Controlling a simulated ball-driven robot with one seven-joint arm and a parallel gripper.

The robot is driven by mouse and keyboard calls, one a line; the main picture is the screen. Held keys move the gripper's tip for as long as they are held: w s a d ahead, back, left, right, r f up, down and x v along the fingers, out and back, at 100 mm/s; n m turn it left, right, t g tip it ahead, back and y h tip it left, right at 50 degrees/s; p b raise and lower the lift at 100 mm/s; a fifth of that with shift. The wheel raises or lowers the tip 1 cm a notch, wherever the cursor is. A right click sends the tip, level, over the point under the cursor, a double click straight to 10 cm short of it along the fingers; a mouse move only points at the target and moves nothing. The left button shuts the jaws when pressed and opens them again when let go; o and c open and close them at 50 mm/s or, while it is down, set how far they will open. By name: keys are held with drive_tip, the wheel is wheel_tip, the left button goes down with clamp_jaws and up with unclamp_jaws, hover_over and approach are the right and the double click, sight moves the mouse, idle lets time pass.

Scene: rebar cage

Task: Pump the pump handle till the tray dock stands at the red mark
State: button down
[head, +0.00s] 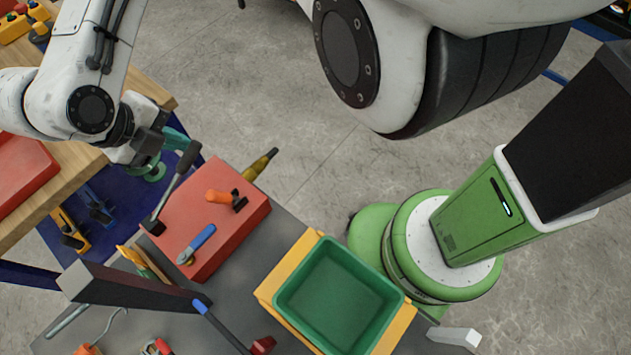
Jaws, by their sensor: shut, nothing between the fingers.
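A dark lever (172,188), which looks like the pump handle, rises at a slant beside the red block at the left. My gripper (152,146) is shut and empty near the lever's upper end; I cannot tell if they touch. A green tray (330,290) sits in a yellow frame (283,268), which looks like the tray dock, at the lower middle. I cannot make out a red mark for its height.
The red block (230,225) carries an orange-handled tool (222,197) and a blue-handled tool (199,243). A wooden bench (75,165) stands at the left. Open floor (300,115) lies behind.

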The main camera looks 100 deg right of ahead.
sight(196, 148)
drive_tip(key=shift+f, duration=0.1)
drive_tip(key=shift+s+d+f, duration=0.2)
drive_tip(key=shift+s+f, duration=0.05)
drive_tip(key=shift+f, duration=0.25)
drive_tip(key=shift+s+d+f+b, duration=0.2)
drive_tip(key=shift+s+f+b, duration=0.1)
drive_tip(key=shift+f+b, duration=0.25)
drive_tip(key=shift+f, duration=0.15)
drive_tip(key=shift+s+d+f, duration=0.2)
drive_tip(key=shift+f, duration=0.4)
drive_tip(key=shift+s+d+f+b, duration=0.1)
drive_tip(key=shift+s+f+b, duration=0.05)
drive_tip(key=shift+f+b, duration=0.4)
drive_tip(key=shift+f, duration=0.2)
